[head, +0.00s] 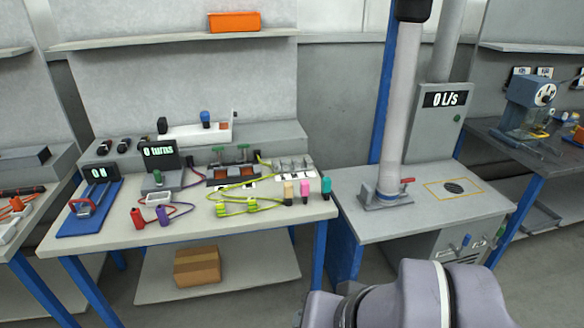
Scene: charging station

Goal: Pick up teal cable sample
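A small teal upright piece with a dark base (326,185), likely the teal cable sample, stands near the right front corner of the middle workbench (110,235). A pink piece (305,188) and a beige piece (288,190) of similar shape stand in a row to its left. My arm's grey links show at the bottom right, in front of the benches and apart from the teal piece. My gripper is not visible.
Green-yellow cables (240,207), a white tray (159,199) and a "0 turns" display (158,153) share the bench. To the right, a grey bench (420,225) bears a vertical pipe (400,110) with a red handle. A cardboard box (197,266) sits on the lower shelf.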

